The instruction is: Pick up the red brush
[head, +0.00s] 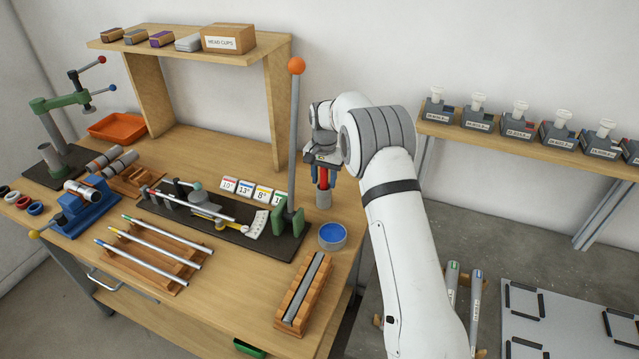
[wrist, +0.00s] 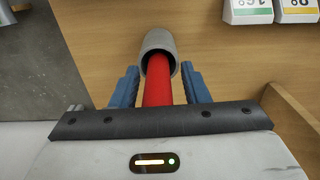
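The red brush shows as a red handle (wrist: 157,84) standing in a grey cup (wrist: 159,42); its lower end is hidden inside the cup. In the head view the red handle (head: 323,179) rises from the grey cup (head: 323,199) near the right edge of the workbench. My gripper (wrist: 160,82) is over the cup, with its blue fingers on either side of the handle. A gap shows between each finger and the handle, so it looks open around it.
A round tin with a blue top (head: 332,236) stands in front of the cup. A tall lever with an orange knob (head: 296,66) rises just left of my gripper. Numbered cards (head: 246,190) stand to the left. The workbench's right edge is close by.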

